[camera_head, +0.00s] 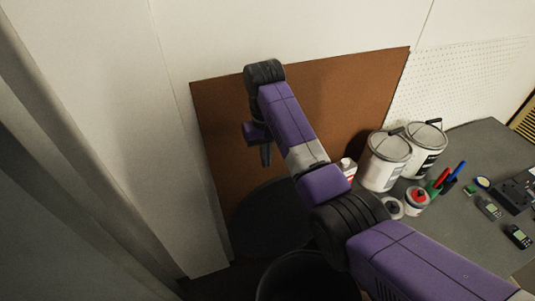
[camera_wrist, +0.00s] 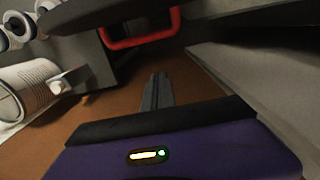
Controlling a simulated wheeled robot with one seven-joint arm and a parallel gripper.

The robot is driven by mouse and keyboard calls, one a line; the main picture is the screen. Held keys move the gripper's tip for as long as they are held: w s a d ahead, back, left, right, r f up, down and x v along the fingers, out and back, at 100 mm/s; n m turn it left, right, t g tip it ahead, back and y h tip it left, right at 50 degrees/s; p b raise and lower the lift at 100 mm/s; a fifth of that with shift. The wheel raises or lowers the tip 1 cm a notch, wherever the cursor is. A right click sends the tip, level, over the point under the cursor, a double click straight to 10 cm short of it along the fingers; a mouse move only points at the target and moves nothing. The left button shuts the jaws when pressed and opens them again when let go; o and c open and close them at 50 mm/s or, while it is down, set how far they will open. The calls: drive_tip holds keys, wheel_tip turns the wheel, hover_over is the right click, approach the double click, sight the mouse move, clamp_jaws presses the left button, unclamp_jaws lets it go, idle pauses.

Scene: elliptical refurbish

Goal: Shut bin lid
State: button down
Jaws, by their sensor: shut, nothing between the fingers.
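The black bin (camera_head: 300,282) stands at the bottom of the head view, with its round mouth partly showing. Its dark round lid (camera_head: 262,222) is raised behind it, tilted up in front of the brown board. My gripper (camera_head: 266,157) points down above and behind the lid, near the board, apart from the lid in the picture. In the wrist view its fingers (camera_wrist: 159,90) are together and empty. My arm hides the right part of the lid and some of the bin.
A brown board (camera_head: 350,90) leans on the wall. Paint cans (camera_head: 386,163), marker pens (camera_head: 442,178) and small devices (camera_head: 489,207) sit on the grey worktop (camera_head: 477,142) at right. A curtain (camera_head: 85,140) hangs at left. The wrist view shows a red bar (camera_wrist: 140,41).

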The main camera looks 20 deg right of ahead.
drive_tip(key=shift+s+f+p, duration=1.85)
drive_tip(key=shift+s, duration=0.15)
